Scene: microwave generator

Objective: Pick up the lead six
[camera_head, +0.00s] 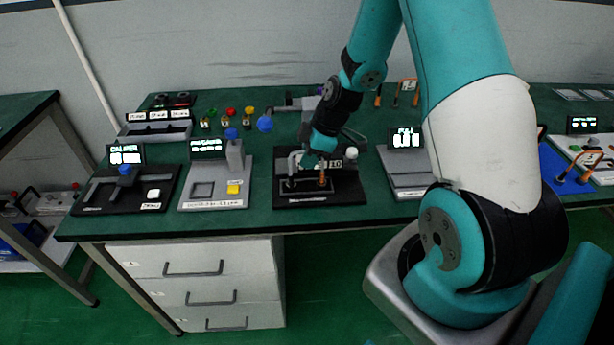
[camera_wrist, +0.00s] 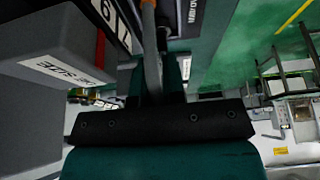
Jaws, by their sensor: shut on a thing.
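My gripper (camera_head: 312,158) is low over the black station (camera_head: 342,195) in the middle of the green bench. In the wrist view my gripper (camera_wrist: 157,78) is shut on a thin, grey, cable-like lead (camera_wrist: 151,45), which runs up out of the picture. I cannot read a number on this lead, so I cannot tell whether it is lead six. The fingertips and the held end are mostly hidden. White tiles with dark digits (camera_wrist: 107,12) stand just left of it.
A grey block with a white label (camera_wrist: 60,72) is close on the left in the wrist view. In the head view a copper-coloured post (camera_head: 322,178) stands by my gripper. A grey station (camera_head: 215,190) is to the left, and the FULL display (camera_head: 405,138) is to the right.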

